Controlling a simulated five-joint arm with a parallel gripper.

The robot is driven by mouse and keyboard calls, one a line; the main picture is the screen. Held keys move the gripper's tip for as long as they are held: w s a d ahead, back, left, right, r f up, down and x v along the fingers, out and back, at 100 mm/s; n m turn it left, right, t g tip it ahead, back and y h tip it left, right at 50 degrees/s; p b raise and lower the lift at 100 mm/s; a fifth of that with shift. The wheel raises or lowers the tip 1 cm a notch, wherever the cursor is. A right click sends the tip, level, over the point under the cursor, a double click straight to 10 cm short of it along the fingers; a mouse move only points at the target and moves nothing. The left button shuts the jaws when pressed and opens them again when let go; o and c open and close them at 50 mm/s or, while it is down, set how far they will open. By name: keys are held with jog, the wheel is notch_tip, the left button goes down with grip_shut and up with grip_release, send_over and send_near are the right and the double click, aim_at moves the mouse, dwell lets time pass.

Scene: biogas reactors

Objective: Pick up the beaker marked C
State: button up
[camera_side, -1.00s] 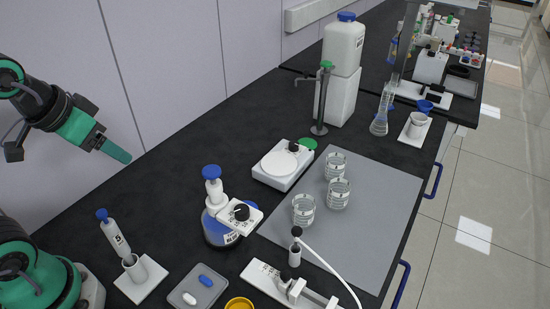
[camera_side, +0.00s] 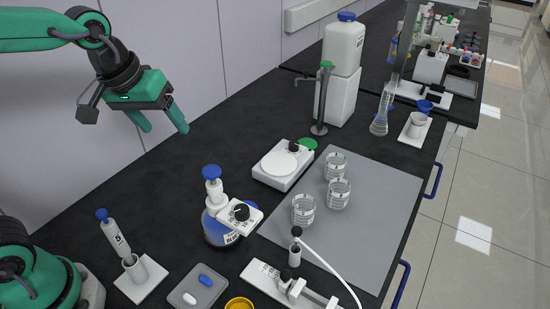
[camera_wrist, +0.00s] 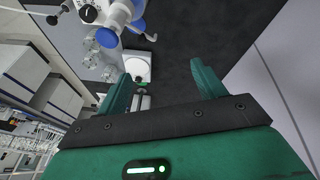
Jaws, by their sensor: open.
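Three clear glass beakers stand on the grey mat (camera_side: 375,232) in the side view: a back one (camera_side: 336,166), a middle one (camera_side: 338,194) and a front left one (camera_side: 303,210). I cannot read a letter on any of them, so I cannot tell which is C. In the wrist view, glass beakers (camera_wrist: 106,38) show small and blurred beyond the fingers. My gripper (camera_side: 163,124) is open and empty, high over the back left of the bench and well left of the beakers. Its two fingers also show in the wrist view (camera_wrist: 163,78).
A white stirrer plate (camera_side: 283,164) and a blue-capped bottle assembly (camera_side: 218,215) stand between my gripper and the beakers. A metal stand (camera_side: 320,105) and white canister (camera_side: 341,70) are behind. A tubed valve fixture (camera_side: 290,280) is at the front. Bare bench lies below my gripper.

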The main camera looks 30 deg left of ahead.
jog(key=w+d+f+n+g, duration=0.1)
jog(key=w+d+f+n, duration=0.15)
jog(key=w+d, duration=0.35)
jog(key=n+g, duration=0.3)
jog(key=n, duration=0.4)
send_near(303, 211)
notch_tip(303, 211, down, 6)
jog(key=w, duration=0.2)
jog(key=shift+m+y, duration=0.25)
jog(key=shift+y, duration=0.05)
jog(key=shift+w+a+f, duration=0.1)
jog(key=shift+f, duration=1.75)
jog(key=shift+a+f, duration=0.15)
jog(key=shift+f, duration=1.7)
jog(key=c, duration=1.2)
jog(key=shift+o, duration=0.2)
jog(key=shift+r, duration=0.2)
notch_tip(303, 211, up, 10)
